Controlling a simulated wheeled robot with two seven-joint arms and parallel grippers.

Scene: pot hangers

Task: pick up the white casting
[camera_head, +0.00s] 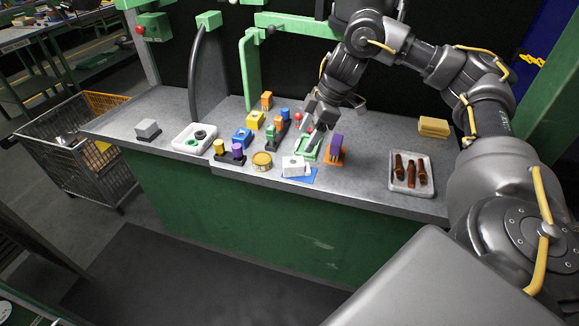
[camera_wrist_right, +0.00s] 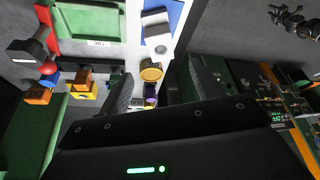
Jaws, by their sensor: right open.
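The white casting (camera_head: 293,167) is a small white block with a round opening, on a blue mat (camera_head: 312,174) at the front edge of the bench. It also shows in the right wrist view (camera_wrist_right: 157,32), at the top, beyond the fingertips. My right gripper (camera_head: 313,130) is above the bench, behind and slightly right of the casting, over a green tray. In the wrist view its two fingers (camera_wrist_right: 162,75) are spread apart with nothing held between them. The casting is clear of the fingers. My left gripper is not in view.
A green tray (camera_head: 302,153) and an orange stand with a purple block (camera_head: 336,148) are close beside the casting. A yellow round tin (camera_head: 262,161) stands left of it. A tray of brown parts (camera_head: 412,174) lies right. Coloured blocks crowd behind; the bench front between mat and brown-parts tray is clear.

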